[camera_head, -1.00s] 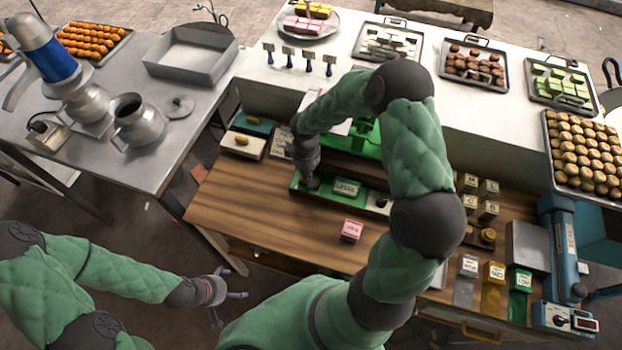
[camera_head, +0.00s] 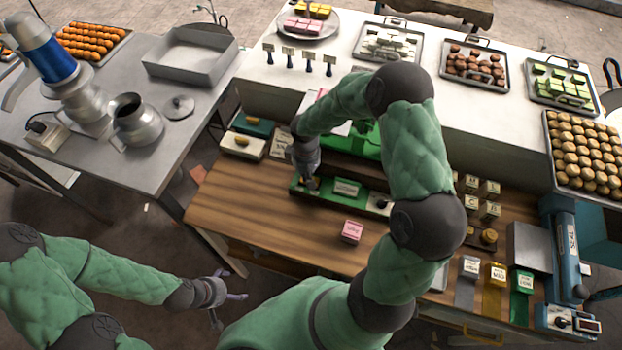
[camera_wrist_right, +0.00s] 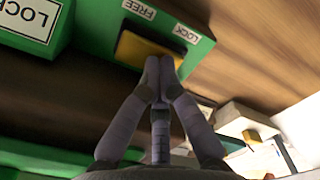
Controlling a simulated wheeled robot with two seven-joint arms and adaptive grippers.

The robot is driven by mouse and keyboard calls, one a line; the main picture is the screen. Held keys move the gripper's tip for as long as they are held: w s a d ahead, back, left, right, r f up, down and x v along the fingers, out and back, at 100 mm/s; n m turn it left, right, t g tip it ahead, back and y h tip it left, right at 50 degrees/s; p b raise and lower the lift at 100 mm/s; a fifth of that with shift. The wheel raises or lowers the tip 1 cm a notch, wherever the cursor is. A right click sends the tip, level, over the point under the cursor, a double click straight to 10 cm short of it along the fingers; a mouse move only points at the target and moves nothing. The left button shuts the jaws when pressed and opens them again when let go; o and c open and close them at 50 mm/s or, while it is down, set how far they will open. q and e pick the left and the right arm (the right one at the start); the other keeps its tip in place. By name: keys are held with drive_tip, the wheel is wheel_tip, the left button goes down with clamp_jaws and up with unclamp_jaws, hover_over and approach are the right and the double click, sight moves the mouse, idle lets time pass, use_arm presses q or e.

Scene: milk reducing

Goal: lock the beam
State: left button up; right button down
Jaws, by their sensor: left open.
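The green balance (camera_head: 367,140) stands on the wooden worktop, partly hidden behind my right arm. Its long green base (camera_head: 346,188) carries a label and a round dial. At the base's left end, a yellow-orange slider (camera_wrist_right: 150,48) sits beside FREE and LOCK labels (camera_wrist_right: 186,33) in the right wrist view. My right gripper (camera_wrist_right: 158,68) has its fingertips together, right at the slider's edge; whether they touch it I cannot tell. In the head view, my right gripper (camera_head: 309,183) is over that left end. My left gripper (camera_head: 230,300) is open and empty, left of the worktop's front.
A pink block (camera_head: 352,231) sits in front of the base. A label box (camera_wrist_right: 32,22) is near the slider. The worktop's front left (camera_head: 250,210) is clear.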

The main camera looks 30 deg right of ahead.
drive_tip(key=shift+r+p, duration=1.95)
drive_tip(key=shift+r, duration=1.45)
